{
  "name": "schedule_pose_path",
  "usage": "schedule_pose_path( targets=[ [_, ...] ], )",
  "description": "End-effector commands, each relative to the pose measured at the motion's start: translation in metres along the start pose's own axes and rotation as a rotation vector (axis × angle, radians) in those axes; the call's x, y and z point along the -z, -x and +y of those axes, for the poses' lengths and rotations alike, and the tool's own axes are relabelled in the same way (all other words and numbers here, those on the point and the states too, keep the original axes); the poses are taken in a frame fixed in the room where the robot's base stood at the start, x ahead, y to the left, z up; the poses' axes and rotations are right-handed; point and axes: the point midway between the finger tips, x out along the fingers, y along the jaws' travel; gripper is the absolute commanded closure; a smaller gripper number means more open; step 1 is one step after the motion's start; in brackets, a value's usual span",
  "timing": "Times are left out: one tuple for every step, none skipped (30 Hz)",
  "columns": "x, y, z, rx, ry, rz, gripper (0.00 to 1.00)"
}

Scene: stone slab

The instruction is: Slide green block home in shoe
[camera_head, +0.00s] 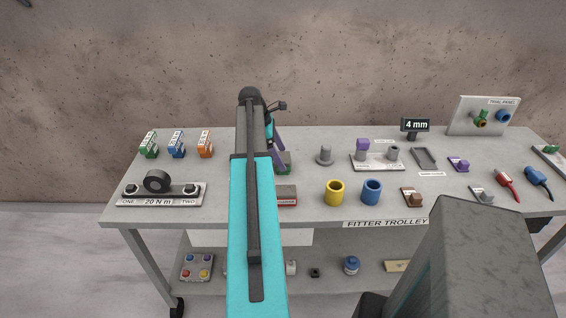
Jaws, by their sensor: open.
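A small green block (286,168) shows just right of my arm, near the middle of the trolley top; its left part is hidden behind my arm. My gripper (278,150) is partly visible past the arm's far end, with one purple finger slanting down toward the green block. The other finger is hidden. I cannot tell whether the finger touches the block. I cannot clearly make out a shoe; a grey block with a red labelled front (286,196) lies nearer the front edge, partly behind my arm.
Left are three small boxes (177,145) and a 20 N m plate (160,201). A display (414,126) reads 4 mm.

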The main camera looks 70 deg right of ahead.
Motion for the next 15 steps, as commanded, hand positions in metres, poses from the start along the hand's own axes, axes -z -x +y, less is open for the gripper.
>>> schedule_pose_path(
  targets=[
    [-0.001, -0.004, -0.001, 0.002, 0.0, 0.0, 0.16],
    [-0.001, -0.007, -0.001, 0.003, 0.0, 0.0, 0.16],
    [-0.001, -0.011, -0.001, 0.003, 0.0, 0.0, 0.16],
    [-0.001, -0.015, -0.001, 0.002, 0.0, 0.0, 0.16],
    [-0.001, -0.018, -0.001, 0.002, 0.0, 0.0, 0.16],
    [-0.001, -0.021, -0.001, 0.002, 0.0, 0.0, 0.16],
    [-0.001, -0.024, -0.001, 0.002, 0.0, 0.0, 0.16],
    [-0.001, -0.026, -0.001, 0.003, -0.001, 0.0, 0.16],
    [-0.001, -0.028, -0.001, 0.002, -0.001, 0.0, 0.16],
    [-0.001, -0.029, -0.001, 0.002, -0.001, 0.0, 0.16],
    [-0.001, -0.03, -0.001, 0.001, -0.001, 0.0, 0.16],
    [-0.001, -0.031, -0.001, 0.001, -0.001, 0.0, 0.16],
    [-0.001, -0.032, 0.0, 0.0, -0.001, 0.0, 0.16],
    [-0.001, -0.032, 0.0, 0.0, -0.001, 0.0, 0.16],
    [-0.001, -0.032, 0.0, 0.0, -0.001, 0.0, 0.16]
  ],
)
